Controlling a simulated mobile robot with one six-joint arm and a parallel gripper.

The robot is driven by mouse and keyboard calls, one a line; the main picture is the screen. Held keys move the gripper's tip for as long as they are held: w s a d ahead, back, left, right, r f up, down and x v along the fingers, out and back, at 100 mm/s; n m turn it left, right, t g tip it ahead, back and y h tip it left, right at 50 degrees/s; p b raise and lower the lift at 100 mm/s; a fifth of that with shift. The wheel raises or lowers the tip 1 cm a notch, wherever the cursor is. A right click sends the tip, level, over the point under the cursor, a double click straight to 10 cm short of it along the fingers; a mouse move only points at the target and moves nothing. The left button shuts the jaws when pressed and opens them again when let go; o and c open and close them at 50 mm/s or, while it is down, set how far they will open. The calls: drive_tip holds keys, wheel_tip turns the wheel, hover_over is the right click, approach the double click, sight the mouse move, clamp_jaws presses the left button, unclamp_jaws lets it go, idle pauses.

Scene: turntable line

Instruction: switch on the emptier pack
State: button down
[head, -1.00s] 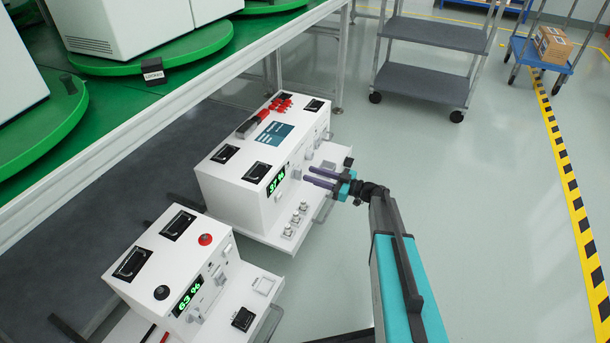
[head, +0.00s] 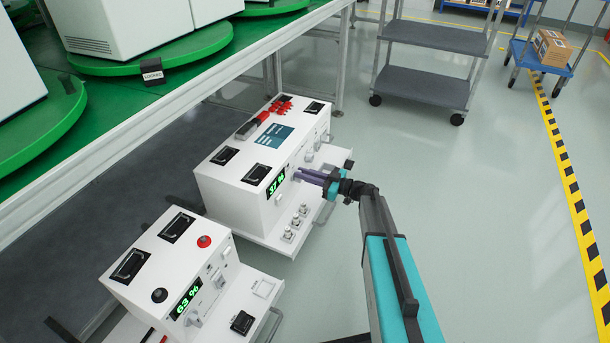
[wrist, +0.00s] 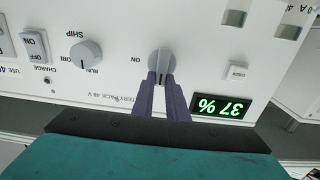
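The farther white battery pack (head: 235,205) shows 37 % on its green display (head: 276,183); the display is upside down in the wrist view (wrist: 221,107). The nearer pack (head: 150,270) shows 63 % on its display (head: 186,299). My gripper (head: 303,175) is at the front panel of the 37 % pack. In the wrist view its purple fingers (wrist: 161,82) lie close on both sides of the grip of a grey rotary knob (wrist: 161,62), with "ON" printed to its left. The fingertips appear closed on the knob; its pointer direction is hard to tell.
In the wrist view, another grey knob (wrist: 86,54) marked SHIP and RUN and a white ON/OFF rocker (wrist: 35,43) sit left of the held knob; a small button (wrist: 239,71) sits right. A green-topped line table (head: 180,95) stands behind the packs.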

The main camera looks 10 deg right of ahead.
drive_tip(key=shift+m, duration=0.4)
drive_tip(key=shift+w+d+f+m+p, duration=0.3)
drive_tip(key=shift+m+p, duration=1)
drive_tip(key=shift+m, duration=1.55)
drive_tip(key=shift+w+d+f+m+p, duration=0.35)
drive_tip(key=shift+m+p, duration=0.9)
drive_tip(key=shift+m, duration=1.65)
drive_tip(key=shift+w+f+m+p, duration=0.15)
drive_tip(key=shift+f+m+p, duration=0.3)
drive_tip(key=shift+m+p, duration=1.65)
drive_tip(key=shift+m+b, duration=0.8)
drive_tip(key=shift+m, duration=0.05)
drive_tip(key=c, duration=1.7)
unclamp_jaws()
drive_tip(key=shift+c, duration=0.2)
drive_tip(key=p+v, duration=0.3)
drive_tip(key=v, duration=1)
drive_tip(key=shift+s+d, duration=0.25)
drive_tip(key=shift+d, duration=0.1)
